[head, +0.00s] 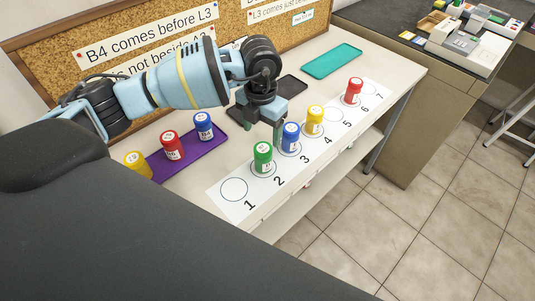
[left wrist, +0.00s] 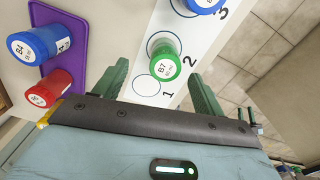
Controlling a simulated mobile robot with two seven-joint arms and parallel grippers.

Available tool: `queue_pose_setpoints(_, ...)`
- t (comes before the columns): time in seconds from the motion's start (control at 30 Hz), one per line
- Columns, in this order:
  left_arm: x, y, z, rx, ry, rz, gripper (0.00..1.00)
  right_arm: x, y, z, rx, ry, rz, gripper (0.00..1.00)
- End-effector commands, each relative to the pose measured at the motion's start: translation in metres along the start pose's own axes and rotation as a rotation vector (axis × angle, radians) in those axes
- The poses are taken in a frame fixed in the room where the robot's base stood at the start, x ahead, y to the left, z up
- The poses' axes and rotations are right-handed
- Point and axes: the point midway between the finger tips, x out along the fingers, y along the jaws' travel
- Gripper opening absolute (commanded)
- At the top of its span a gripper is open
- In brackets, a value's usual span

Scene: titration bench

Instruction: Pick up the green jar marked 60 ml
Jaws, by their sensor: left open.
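The green jar (head: 263,156) stands upright on circle 2 of the white numbered strip (head: 224,208). In the left wrist view its green lid (left wrist: 165,67) reads B7; the small print below is too blurred to read for sure. My left gripper (head: 263,126) is open and empty above the strip, over the green and blue jars in the head view. In the left wrist view its two dark green fingers (left wrist: 159,74) are spread to either side of the green jar, which lies beyond them, apparently untouched. My right gripper is not in view.
A blue jar (head: 291,137) stands close by on circle 3, a yellow jar (head: 314,121) on 4, a red jar (head: 354,91) on 6. Circle 1 is empty. A purple tray (head: 186,157) holds yellow, red and blue jars. A teal tray (head: 331,60) lies empty behind.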

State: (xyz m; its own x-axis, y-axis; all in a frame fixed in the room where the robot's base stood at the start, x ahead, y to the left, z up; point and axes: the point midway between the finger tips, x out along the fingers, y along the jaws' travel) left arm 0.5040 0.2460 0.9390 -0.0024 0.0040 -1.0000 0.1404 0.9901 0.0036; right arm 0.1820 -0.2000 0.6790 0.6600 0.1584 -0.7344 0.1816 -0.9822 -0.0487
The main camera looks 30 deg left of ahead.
Motion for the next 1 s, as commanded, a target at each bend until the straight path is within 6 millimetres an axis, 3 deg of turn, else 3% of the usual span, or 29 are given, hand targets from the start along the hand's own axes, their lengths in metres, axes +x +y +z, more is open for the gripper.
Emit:
queue_pose_setpoints(0.3, 0.023, -0.002, -0.001, 0.002, 0.002, -0.003, 0.70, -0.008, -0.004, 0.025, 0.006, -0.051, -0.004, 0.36)
queue_pose_setpoints(0.53, 0.030, -0.003, -0.001, 0.003, 0.000, -0.004, 0.70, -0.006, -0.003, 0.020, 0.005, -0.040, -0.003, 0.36)
queue_pose_setpoints(0.83, 0.070, -0.010, -0.004, 0.002, 0.002, -0.003, 0.70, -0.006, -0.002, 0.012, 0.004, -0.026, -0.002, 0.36)
queue_pose_setpoints(1.0, 0.079, -0.010, -0.004, 0.003, 0.001, -0.004, 0.70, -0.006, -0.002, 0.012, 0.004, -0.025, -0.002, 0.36)
